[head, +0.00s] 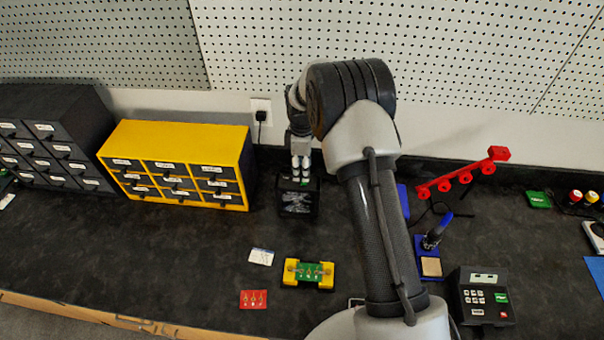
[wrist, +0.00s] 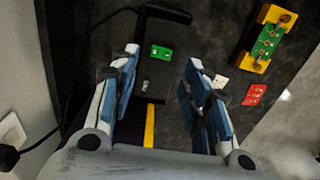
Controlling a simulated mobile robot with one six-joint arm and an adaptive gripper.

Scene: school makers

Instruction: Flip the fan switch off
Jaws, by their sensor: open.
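The fan looks to be the small black box (head: 297,204) on the dark worktop, right of the yellow drawer cabinet. In the wrist view its dark top (wrist: 160,75) carries a green label (wrist: 161,52) and a small pale mark; I cannot tell the switch's position. My gripper (head: 300,178) points down over the box. In the wrist view its blue-padded fingers (wrist: 163,60) stand apart on either side of the box top, with nothing held between them. I cannot tell whether they touch the box. The fingers hide part of its top in the head view.
The yellow drawer cabinet (head: 240,180) stands close on the left, with a dark cabinet (head: 90,115) beyond. A pegboard wall and a plugged outlet (head: 261,112) are behind. A green board in a yellow holder (head: 295,281) and a red card (head: 253,299) lie in front.

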